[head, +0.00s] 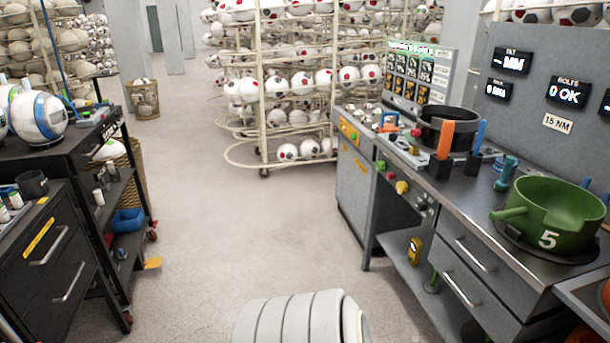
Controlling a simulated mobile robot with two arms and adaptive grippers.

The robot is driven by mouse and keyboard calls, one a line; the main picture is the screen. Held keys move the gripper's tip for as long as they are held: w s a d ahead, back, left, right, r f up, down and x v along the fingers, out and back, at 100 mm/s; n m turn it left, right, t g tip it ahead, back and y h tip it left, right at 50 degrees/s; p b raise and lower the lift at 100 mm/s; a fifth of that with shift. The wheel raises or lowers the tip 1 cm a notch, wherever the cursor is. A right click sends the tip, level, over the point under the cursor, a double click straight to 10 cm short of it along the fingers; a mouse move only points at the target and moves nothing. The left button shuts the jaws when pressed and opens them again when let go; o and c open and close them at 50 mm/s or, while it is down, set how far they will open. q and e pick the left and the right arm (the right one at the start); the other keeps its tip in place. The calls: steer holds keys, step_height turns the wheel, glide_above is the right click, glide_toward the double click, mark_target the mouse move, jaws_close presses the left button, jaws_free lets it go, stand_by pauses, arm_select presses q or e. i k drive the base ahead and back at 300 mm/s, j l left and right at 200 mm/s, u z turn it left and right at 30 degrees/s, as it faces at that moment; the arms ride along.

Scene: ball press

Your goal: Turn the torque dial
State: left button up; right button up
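Neither of my grippers is in view. On the front of the grey workbench (470,205) at the right is a row of controls. On the grey panel above the bench are a display reading "BOLTS 0 OK" (568,92), a small NM display (497,91) and a "15 NM" label (557,123).
A green numbered bowl (560,207) and a dark pot (462,118) stand on the bench, with orange and blue tools between. A black cart (45,235) stands at the left. Ball racks (262,80) fill the back. The floor (220,210) between is clear.

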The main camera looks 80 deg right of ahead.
mark_target(421, 207)
steer(key=z, duration=3.4)
